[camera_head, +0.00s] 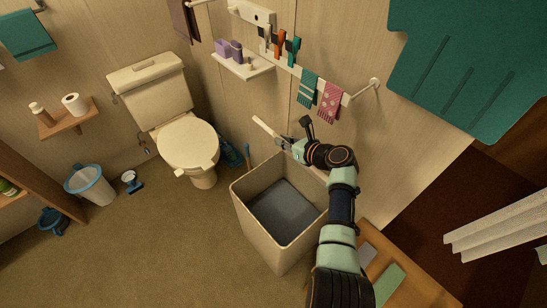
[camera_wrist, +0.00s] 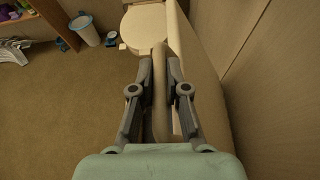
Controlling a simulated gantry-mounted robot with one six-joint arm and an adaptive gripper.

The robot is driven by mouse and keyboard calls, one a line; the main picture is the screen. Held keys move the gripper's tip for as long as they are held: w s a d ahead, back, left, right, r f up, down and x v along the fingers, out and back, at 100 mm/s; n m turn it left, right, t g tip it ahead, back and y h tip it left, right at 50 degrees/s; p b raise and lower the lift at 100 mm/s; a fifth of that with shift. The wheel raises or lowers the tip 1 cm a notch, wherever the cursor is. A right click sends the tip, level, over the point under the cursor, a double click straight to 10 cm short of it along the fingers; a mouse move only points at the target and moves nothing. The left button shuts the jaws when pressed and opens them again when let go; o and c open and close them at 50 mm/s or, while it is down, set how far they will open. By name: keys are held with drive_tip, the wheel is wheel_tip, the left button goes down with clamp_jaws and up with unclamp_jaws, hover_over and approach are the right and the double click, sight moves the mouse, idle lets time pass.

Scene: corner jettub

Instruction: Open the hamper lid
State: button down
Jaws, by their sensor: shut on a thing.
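The hamper (camera_head: 250,227) is a beige square bin on the floor, its grey interior showing from above. Its lid (camera_head: 266,129) is raised near the wall behind the bin and shows as a narrow beige strip. My gripper (camera_head: 288,145) is shut on the lid's edge above the back of the hamper. In the wrist view, the lid edge (camera_wrist: 160,80) runs between the two fingers of my gripper (camera_wrist: 160,65). My arm covers the hamper's right back corner and part of the lid, so the hinge is hidden.
A toilet (camera_head: 187,143) stands left of the hamper. Above are a small shelf (camera_head: 243,66) and a rail with hanging towels (camera_head: 330,101). A wooden bench (camera_head: 420,291) is at lower right. The floor (camera_head: 150,240) left of the hamper is clear.

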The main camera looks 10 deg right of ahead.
drive_tip(key=shift+w+d+r, duration=0.2)
drive_tip(key=shift+w+d, duration=0.1)
drive_tip(key=shift+d, duration=0.25)
drive_tip(key=shift+w+d+r, duration=0.2)
drive_tip(key=shift+w+d, duration=0.1)
drive_tip(key=shift+d, duration=0.2)
drive_tip(key=c, duration=1.2)
unclamp_jaws()
drive_tip(key=v, duration=1.2)
drive_tip(key=shift+a+r, duration=0.1)
drive_tip(key=shift+a, duration=0.05)
